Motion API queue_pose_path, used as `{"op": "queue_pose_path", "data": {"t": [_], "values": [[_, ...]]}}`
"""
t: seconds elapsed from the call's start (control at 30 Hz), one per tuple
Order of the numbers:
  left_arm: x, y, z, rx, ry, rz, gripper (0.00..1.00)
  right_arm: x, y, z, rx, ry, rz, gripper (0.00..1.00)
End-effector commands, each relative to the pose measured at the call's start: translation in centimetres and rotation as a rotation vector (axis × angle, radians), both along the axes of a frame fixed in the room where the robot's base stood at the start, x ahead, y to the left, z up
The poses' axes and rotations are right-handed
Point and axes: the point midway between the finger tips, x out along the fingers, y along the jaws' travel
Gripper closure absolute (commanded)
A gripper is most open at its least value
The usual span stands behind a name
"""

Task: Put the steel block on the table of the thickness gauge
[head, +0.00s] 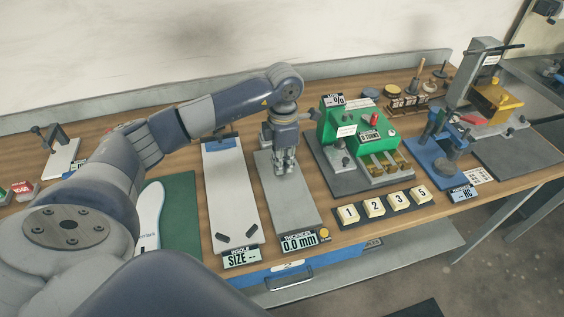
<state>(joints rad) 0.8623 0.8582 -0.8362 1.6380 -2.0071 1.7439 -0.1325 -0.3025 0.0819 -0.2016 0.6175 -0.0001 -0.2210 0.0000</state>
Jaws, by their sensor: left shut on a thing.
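The thickness gauge is a long grey plate (293,213) near the middle of the bench, with a display (299,242) at its front reading 0.0 mm. My left gripper (285,172) points down over the rear half of this plate. It is shut on a small grey thing, which looks like the steel block, mostly hidden between the fingers. I cannot tell whether the block touches the plate. The gauge's rear part is hidden behind my gripper and wrist. My right gripper is not in view.
The insole size board (229,190) lies left of the gauge, with a white insole (148,215) on a green mat further left. A green machine (362,135) stands close on the right. Numbered blocks (375,207) sit in front of it. A blue press (440,150) stands further right.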

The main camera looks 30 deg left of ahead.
Motion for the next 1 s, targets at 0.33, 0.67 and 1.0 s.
{"op": "queue_pose_path", "data": {"t": [0.33,0.67,1.0], "values": [[0.9,1.0,-2.2,-0.002,0.006,-0.001,1.00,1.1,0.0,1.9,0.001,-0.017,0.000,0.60],[1.0,1.0,-3.7,-0.001,-0.002,-0.001,1.00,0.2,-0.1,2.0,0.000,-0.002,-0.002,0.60],[1.0,1.0,-3.9,-0.001,-0.001,0.000,0.67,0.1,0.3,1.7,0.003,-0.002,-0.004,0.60]]}}
